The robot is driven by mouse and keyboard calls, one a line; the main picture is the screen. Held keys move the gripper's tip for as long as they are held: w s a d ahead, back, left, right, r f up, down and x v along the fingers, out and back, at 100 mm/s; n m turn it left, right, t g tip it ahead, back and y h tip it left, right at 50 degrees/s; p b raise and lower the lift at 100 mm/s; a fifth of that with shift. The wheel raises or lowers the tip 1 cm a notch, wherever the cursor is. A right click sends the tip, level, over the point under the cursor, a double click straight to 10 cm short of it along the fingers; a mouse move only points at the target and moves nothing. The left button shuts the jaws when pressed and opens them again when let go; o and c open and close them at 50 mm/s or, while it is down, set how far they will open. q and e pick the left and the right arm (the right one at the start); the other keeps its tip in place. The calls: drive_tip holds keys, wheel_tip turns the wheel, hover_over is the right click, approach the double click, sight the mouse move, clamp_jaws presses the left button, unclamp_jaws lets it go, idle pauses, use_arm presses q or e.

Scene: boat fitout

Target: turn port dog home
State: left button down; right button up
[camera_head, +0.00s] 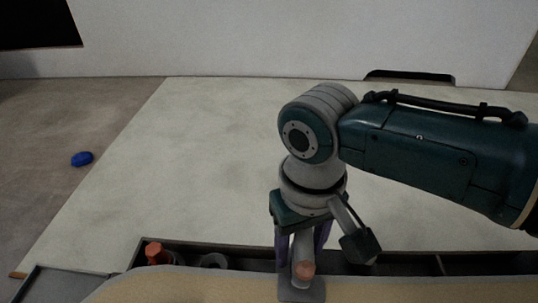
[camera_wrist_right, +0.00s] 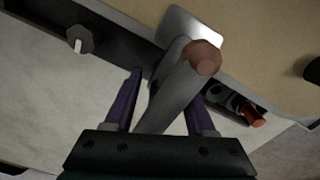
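The dog looks like a grey lever with a copper-coloured rounded end (camera_head: 304,270), near the bottom centre of the head view. In the right wrist view the lever (camera_wrist_right: 176,88) runs up between the fingers to its copper end (camera_wrist_right: 203,57), over a pale metal plate (camera_wrist_right: 193,24). My right gripper (camera_head: 303,240) points down over it. Its two purple fingers (camera_wrist_right: 166,84) stand apart on either side of the lever, with a gap visible on the left side; contact on the right side is unclear. The lever's pivot is hidden. My left gripper is not in view.
A dark trough (camera_head: 255,259) runs behind the tan surface (camera_head: 210,284). It holds an orange-red capped piece (camera_head: 154,253) and a grey ring (camera_head: 214,260). A grey knob (camera_wrist_right: 78,40) shows in the wrist view. A blue object (camera_head: 82,159) lies far left. The pale panel beyond is clear.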

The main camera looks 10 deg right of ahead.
drive_tip(key=shift+o, duration=0.7)
use_arm(q)
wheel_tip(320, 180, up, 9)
drive_tip(key=p, duration=0.9)
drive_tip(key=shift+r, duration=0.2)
use_arm(e)
wheel_tip(320, 180, up, 10)
